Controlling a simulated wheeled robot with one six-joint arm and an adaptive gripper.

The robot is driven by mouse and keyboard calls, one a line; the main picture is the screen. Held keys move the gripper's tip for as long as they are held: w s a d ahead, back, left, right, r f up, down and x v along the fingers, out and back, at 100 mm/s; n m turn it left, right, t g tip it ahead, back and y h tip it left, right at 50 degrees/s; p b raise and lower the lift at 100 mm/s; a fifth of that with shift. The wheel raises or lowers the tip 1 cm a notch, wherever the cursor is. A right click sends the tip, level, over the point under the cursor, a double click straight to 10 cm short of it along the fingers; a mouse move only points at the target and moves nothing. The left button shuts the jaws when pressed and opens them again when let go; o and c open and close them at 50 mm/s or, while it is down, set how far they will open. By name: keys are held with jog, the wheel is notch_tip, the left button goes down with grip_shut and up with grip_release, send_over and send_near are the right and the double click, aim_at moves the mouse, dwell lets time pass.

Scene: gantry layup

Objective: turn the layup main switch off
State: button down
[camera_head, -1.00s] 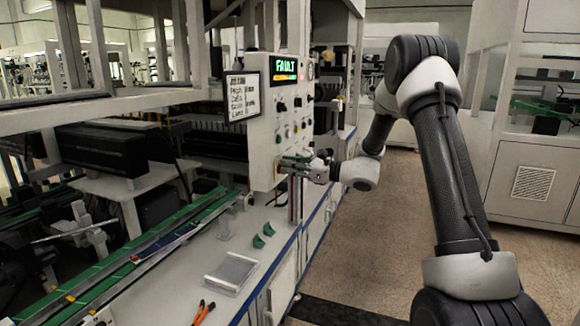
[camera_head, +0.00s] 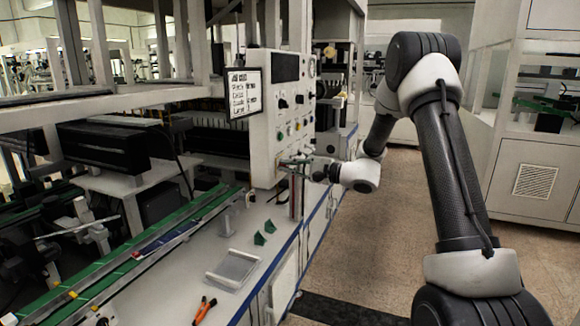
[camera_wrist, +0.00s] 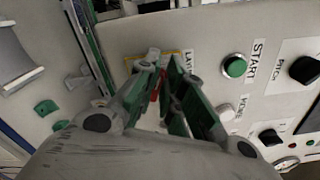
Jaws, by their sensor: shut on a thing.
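The layup control panel (camera_head: 266,130) is a pale upright box beside the line, with a dark display (camera_head: 285,68). My gripper (camera_head: 288,165) is at the panel's lower part. In the wrist view my gripper (camera_wrist: 166,92) has its green-padded fingers closed around the main switch (camera_wrist: 155,86), of which only a bit of red shows between them. A yellow-edged plate and a label starting "LA" lie behind the fingers. The rest of the switch is hidden, so I cannot read its angle.
A green START button (camera_wrist: 235,66), a white button (camera_wrist: 222,113) and black knobs (camera_wrist: 304,70) sit close to the fingers. A clear tray (camera_head: 232,268), green brackets (camera_head: 265,233) and orange-handled pliers (camera_head: 204,310) lie on the bench. The aisle floor at right is clear.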

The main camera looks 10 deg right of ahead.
jog(key=n, duration=0.4)
jog(key=shift+s+f+n, duration=0.1)
jog(key=shift+f+n, duration=0.3)
dwell(0.4)
jog(key=c, duration=1.5)
grip_release()
jog(key=shift+c, duration=0.2)
jog(key=v, duration=1.2)
